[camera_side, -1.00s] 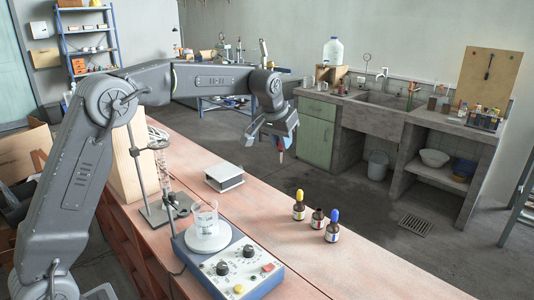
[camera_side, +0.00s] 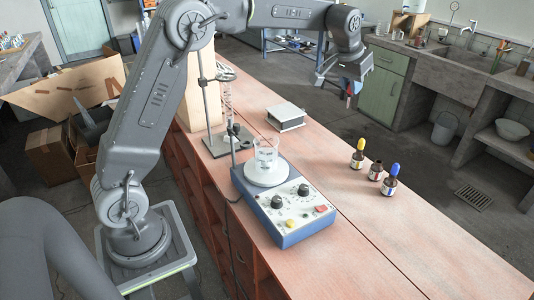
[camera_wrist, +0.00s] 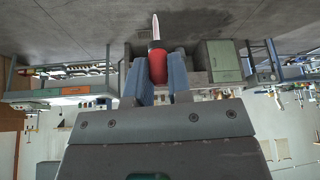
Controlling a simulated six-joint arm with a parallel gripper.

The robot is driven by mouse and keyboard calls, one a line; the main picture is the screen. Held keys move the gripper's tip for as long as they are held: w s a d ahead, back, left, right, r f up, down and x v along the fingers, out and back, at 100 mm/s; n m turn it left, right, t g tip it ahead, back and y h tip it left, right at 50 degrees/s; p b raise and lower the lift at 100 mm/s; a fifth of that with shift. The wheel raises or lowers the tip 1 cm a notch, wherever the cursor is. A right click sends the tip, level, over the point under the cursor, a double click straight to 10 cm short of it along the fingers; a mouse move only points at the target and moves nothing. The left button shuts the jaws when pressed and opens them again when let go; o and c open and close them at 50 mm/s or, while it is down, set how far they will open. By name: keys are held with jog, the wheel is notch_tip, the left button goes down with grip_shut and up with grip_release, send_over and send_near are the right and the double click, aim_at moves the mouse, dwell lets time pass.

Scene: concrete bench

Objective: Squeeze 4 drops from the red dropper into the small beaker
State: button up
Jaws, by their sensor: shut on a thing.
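My gripper (camera_side: 348,86) is shut on the red dropper, holding it in the air beyond the far side of the bench, well away from the beaker. In the wrist view the dropper's red bulb (camera_wrist: 158,66) sits between the blue fingers (camera_wrist: 158,82), with its pale tip pointing away from the gripper. The small clear beaker (camera_side: 267,150) stands upright on the round white plate of a blue-sided stirrer (camera_side: 290,208). An open brown bottle (camera_side: 376,172) without a dropper stands between a yellow-topped bottle (camera_side: 357,156) and a blue-topped bottle (camera_side: 390,183). Liquid in the dropper cannot be made out.
A metal stand with coiled glassware (camera_side: 228,112) rises behind the beaker. A closed box or book (camera_side: 286,117) lies farther back on the reddish bench (camera_side: 350,225). The bench's front right is clear. A sink counter (camera_side: 455,65) stands across the floor gap.

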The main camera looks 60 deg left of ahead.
jog(key=s+a+r+n+y, duration=0.1)
jog(key=s+r+n, duration=0.2)
jog(key=s, duration=1)
jog(key=s+f+n+g+y, duration=0.1)
jog(key=s+f+n, duration=0.2)
jog(key=s, duration=0.7)
jog(key=shift+s+a+f, duration=0.35)
jog(key=shift+a+f, duration=0.05)
jog(key=shift+f, duration=0.7)
jog(key=shift+c, duration=0.9)
jog(key=shift+o, duration=1)
